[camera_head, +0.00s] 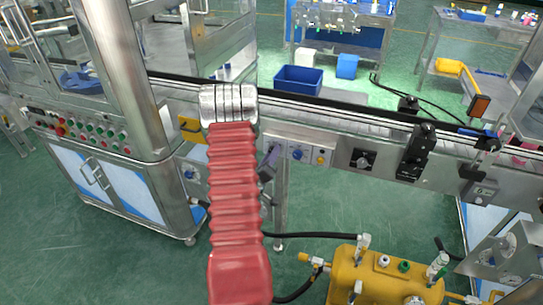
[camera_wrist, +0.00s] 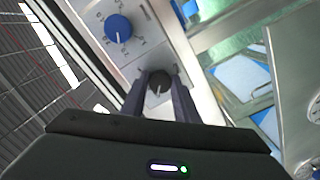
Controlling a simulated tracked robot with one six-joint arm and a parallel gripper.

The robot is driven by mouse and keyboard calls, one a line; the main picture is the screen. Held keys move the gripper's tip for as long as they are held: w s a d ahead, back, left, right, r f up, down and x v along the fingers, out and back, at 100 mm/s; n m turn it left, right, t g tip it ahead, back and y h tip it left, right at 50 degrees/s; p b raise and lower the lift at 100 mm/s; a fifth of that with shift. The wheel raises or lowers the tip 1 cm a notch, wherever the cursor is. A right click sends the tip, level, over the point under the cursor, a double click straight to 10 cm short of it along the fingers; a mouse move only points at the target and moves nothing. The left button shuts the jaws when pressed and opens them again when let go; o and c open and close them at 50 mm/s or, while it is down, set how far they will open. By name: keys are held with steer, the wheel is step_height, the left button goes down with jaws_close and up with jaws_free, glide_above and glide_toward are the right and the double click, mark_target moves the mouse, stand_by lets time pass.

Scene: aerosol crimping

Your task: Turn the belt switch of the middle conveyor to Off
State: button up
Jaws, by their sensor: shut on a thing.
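A dark round knob with a pale pointer line (camera_wrist: 159,84) sits on a light grey control panel in the wrist view. It looks like the belt switch, but its labels are too small to read. My gripper (camera_wrist: 160,92) is shut on this knob, one finger on each side. In the head view my gripper (camera_head: 272,158) is at the left end of the small conveyor-side panel (camera_head: 309,153), and the knob is hidden there. The conveyor (camera_head: 320,112) runs behind the panel.
A blue dial (camera_wrist: 118,28) with printed marks is beside the held knob. On the same panel are a blue knob (camera_head: 297,154) and a yellow button (camera_head: 320,160). A black rotary switch (camera_head: 363,160) is further right. A yellow tank (camera_head: 385,278) stands below.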

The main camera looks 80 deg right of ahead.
steer(key=shift+w, duration=0.1)
steer(key=o, duration=1.1)
steer(key=shift+c, duration=0.2)
steer(key=w+a, duration=0.1)
steer(key=a, duration=1.2)
steer(key=shift+a, duration=0.4)
steer(key=shift+w, duration=0.1)
